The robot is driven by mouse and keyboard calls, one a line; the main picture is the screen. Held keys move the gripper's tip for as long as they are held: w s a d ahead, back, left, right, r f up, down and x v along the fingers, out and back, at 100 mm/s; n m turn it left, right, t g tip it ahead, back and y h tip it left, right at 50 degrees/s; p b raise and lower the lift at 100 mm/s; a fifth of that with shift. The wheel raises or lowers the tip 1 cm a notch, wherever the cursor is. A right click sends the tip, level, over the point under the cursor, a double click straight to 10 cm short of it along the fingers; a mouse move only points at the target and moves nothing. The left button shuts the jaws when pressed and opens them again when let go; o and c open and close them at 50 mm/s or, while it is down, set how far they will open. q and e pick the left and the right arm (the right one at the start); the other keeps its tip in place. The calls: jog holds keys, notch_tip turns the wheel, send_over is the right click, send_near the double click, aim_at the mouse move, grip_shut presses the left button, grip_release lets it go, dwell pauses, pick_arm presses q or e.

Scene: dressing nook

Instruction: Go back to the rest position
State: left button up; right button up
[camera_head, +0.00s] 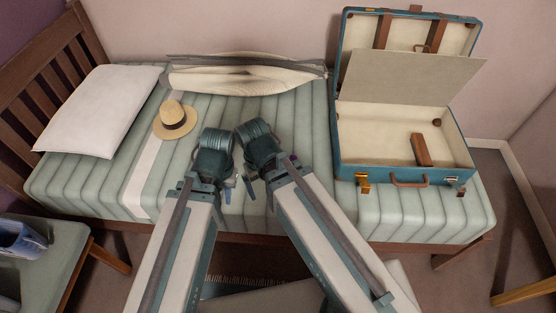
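My two arms rise from the bottom of the head view and bend close together over the front edge of the bed. My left gripper (228,191) points down beyond its wrist, and only small bluish finger parts show. My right gripper (249,188) is just beside it, mostly behind its own arm. I cannot tell whether either is open or shut. No held object shows at either one. The bed (100,188) has a pale green striped mattress. A straw hat (175,108) with a dark band lies on it, left of my arms and apart from them.
An open teal suitcase (390,174) stands on the bed's right, holding a brown block (421,149) and a small dark round thing (437,122). A white pillow (98,110) and a cream folded thing (235,80) lie behind. A stool (62,268) with a blue item stands front left.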

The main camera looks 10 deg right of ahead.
jog(key=shift+s+a, duration=0.25)
jog(key=shift+s, duration=0.2)
notch_tip(320, 180, up, 14)
jog(key=p, duration=1.4)
jog(key=shift+r, duration=0.2)
jog(key=shift+f, duration=0.2)
jog(key=shift+c, duration=0.2)
